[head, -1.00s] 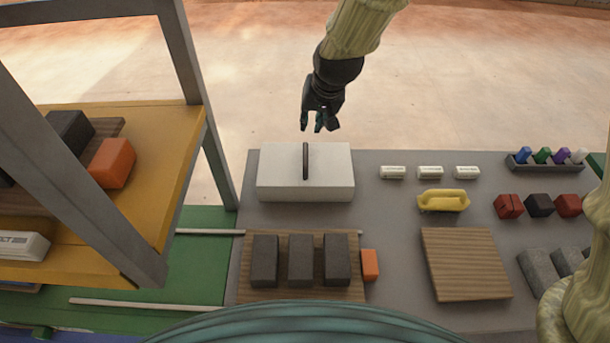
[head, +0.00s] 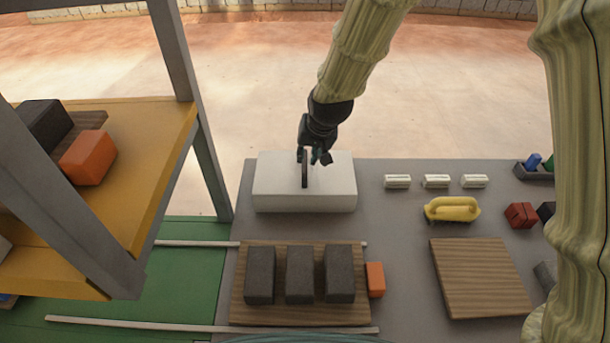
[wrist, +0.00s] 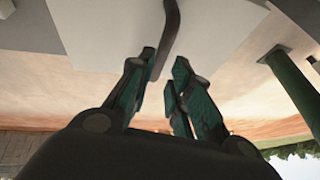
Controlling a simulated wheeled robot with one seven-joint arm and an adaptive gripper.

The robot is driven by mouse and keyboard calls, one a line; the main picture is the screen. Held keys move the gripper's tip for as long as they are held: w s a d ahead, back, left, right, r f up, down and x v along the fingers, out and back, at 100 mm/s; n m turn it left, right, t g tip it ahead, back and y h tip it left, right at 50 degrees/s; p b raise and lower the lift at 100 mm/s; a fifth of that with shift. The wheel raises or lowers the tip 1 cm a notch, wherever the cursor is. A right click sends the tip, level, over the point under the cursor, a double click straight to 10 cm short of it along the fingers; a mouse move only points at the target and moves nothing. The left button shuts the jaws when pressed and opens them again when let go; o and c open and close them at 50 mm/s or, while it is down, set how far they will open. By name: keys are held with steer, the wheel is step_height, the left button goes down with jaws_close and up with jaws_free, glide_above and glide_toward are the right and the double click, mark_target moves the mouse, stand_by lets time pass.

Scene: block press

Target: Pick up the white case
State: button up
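The white case (head: 330,188) lies flat at the back left of the grey table, with a dark handle (head: 304,169) standing along the middle of its top. My gripper (head: 314,156) is over the back part of the case, beside the handle. In the wrist view my gripper (wrist: 166,66) has its teal-padded fingers apart with nothing gripped between them. The dark handle also shows in the wrist view (wrist: 169,38), near the left fingertip and partly in line with the gap. I cannot tell whether a finger touches it. The white case fills the top of the wrist view (wrist: 110,22).
A wooden board (head: 240,312) with three dark blocks stands in front of the case, an orange block (head: 375,279) beside it. A yellow-handled tool (head: 452,209) and several small white pieces lie to the right. A yellow shelf (head: 150,190) with grey posts stands left.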

mark_target(305, 158)
steer(key=shift+w+p+x, duration=0.25)
steer(key=shift+p+x, duration=0.45)
steer(key=shift+x, duration=1.6)
steer(key=shift+w+f, duration=0.25)
steer(key=shift+f, duration=0.4)
jaws_close()
